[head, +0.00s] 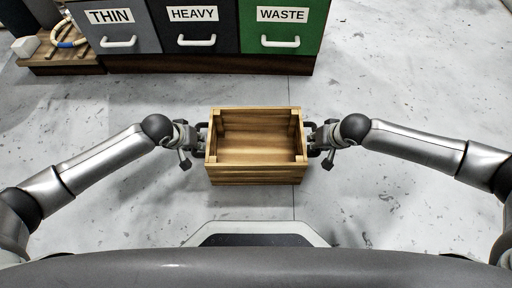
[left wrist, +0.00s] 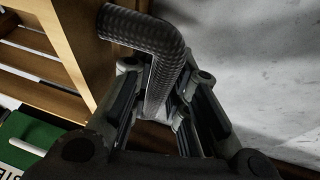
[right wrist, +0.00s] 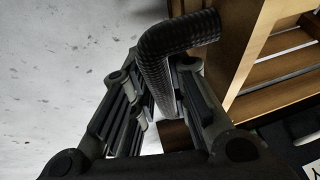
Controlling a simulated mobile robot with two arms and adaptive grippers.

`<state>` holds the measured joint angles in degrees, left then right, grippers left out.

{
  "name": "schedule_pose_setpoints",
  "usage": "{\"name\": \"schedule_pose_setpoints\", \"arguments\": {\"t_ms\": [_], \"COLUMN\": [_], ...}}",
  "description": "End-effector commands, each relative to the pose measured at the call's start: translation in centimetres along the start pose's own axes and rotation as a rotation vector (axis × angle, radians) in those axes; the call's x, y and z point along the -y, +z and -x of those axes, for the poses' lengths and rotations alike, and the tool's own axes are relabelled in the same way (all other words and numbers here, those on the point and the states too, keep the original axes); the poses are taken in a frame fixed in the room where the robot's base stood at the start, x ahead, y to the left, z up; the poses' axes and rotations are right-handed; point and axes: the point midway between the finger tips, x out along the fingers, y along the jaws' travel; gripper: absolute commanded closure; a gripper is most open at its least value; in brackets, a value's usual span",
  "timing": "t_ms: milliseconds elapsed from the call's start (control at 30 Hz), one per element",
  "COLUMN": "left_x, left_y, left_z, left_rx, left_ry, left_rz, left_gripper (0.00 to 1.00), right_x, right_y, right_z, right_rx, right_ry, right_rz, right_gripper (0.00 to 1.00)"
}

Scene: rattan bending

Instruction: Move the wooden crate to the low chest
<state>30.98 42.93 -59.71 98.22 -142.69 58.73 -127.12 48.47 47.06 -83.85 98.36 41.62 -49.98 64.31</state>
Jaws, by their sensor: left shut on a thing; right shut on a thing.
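The wooden crate (head: 257,174) is open-topped, looks empty and level, and hangs between my two arms in the middle of the head view. My left gripper (head: 200,140) is shut on the crate's dark handle at its left end; that handle shows between the fingers in the left wrist view (left wrist: 158,75). My right gripper (head: 315,140) is shut on the handle at the right end; this handle shows in the right wrist view (right wrist: 165,65). The low chest (head: 190,63) stands ahead, with drawers labelled THIN, HEAVY and WASTE; its top is out of view.
A low wooden stand (head: 65,66) with a white block (head: 25,46) and a pale curved piece (head: 68,36) is at the far left. The grey floor (head: 400,90) is clear between the crate and the chest and to the right.

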Motion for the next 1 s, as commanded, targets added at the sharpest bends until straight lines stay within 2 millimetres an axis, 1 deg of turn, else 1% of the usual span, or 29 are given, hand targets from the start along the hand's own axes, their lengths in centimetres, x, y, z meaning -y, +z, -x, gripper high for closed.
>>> {"name": "schedule_pose_setpoints", "arguments": {"t_ms": [367, 567, 900, 1000], "left_x": [-0.1, -0.3, -0.8, -0.8], "left_y": [-0.3, -0.8, -1.8, -2.0], "left_z": [0.5, 1.6, 4.1, 4.5], "left_rx": [-0.003, -0.003, -0.003, -0.003], "left_ry": [0.0, 0.0, -0.001, -0.001], "left_rz": [0.0, 0.0, 0.0, 0.0], "left_gripper": [1.0, 1.0, 1.0, 1.0], "right_x": [0.1, 0.3, 0.7, 0.8], "right_y": [-0.3, -0.8, -1.8, -1.9], "right_z": [0.5, 1.6, 4.0, 4.5], "right_rx": [-0.002, -0.002, -0.002, -0.002], "right_ry": [0.001, 0.001, 0.002, 0.002], "right_rz": [0.0, 0.0, 0.0, -0.001], "right_gripper": [1.0, 1.0, 1.0, 1.0]}}
